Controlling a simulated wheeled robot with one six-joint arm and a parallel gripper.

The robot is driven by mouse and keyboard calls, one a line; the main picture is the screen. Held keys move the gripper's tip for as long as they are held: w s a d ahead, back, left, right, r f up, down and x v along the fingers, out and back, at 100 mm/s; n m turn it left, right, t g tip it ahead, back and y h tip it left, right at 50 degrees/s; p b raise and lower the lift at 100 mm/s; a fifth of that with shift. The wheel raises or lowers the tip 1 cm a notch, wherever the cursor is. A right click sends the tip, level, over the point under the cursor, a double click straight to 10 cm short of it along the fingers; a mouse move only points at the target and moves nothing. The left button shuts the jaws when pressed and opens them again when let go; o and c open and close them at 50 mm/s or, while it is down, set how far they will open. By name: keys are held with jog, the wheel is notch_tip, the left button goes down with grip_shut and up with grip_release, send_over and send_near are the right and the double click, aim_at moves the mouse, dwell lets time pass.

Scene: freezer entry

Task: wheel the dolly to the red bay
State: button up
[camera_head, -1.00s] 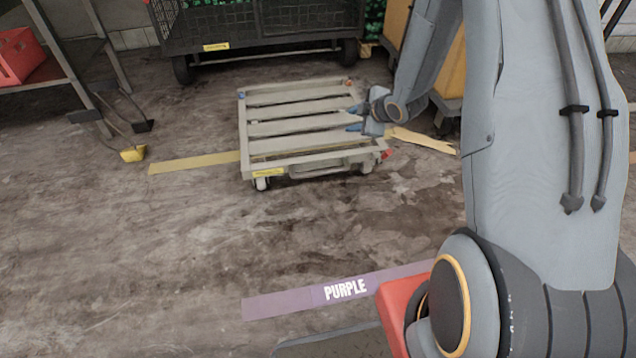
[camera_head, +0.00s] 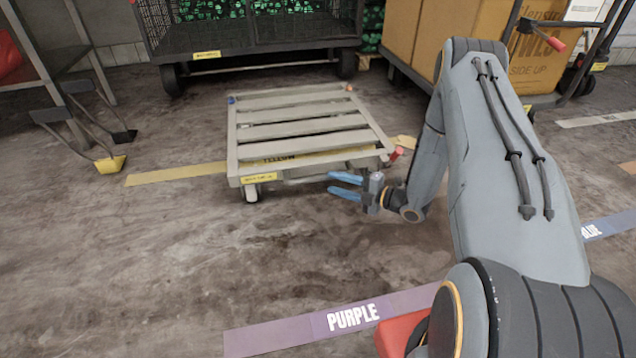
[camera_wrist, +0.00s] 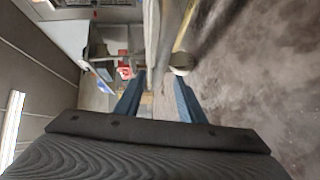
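The dolly (camera_head: 300,134) is a low pale platform with slats, a yellow label on its near left corner and small wheels. It stands over the yellow floor strip (camera_head: 175,174). My gripper (camera_head: 330,183) is low at the dolly's near side, with two blue fingers parted and pointing left. In the wrist view, the fingers of my gripper (camera_wrist: 158,77) are apart, and a pale dolly edge (camera_wrist: 152,35) and a round wheel-like part show beyond them. I cannot tell whether they touch the dolly. No red floor marking is in view.
A purple strip (camera_head: 352,317) lies on the floor in front, and a blue one (camera_head: 608,226) at the right. A black mesh cart (camera_head: 255,40) stands behind the dolly, a cart with brown boxes (camera_head: 545,50) at back right.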

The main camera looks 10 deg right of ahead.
aim_at(322, 179)
jog(key=b+x, duration=0.3)
jog(key=x, duration=0.4)
jog(key=shift+w+a, duration=0.1)
jog(key=shift+w, duration=0.05)
grip_shut()
